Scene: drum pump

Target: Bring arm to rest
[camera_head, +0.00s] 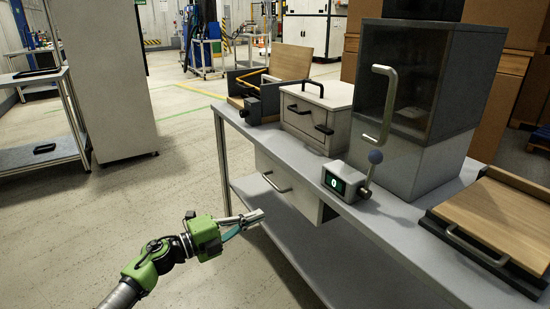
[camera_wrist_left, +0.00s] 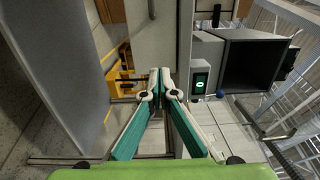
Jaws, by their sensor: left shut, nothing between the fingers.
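My left arm, green and grey, comes in from the lower left in the head view. Its gripper (camera_head: 258,216) is shut and empty, in the air in front of the workbench (camera_head: 400,222). It points right, near the white drawer (camera_head: 285,186) below the bench top, and appears apart from it. In the left wrist view the two teal-backed fingers (camera_wrist_left: 161,76) meet at their tips with nothing between them. My right gripper does not show in either view.
On the bench stand a grey box with a green display (camera_head: 334,183) and lever, a white lidded box (camera_head: 318,112), a tall cabinet (camera_head: 422,160) with a handle, and a wooden-topped unit (camera_head: 495,215). The floor (camera_head: 150,200) left of the bench is clear.

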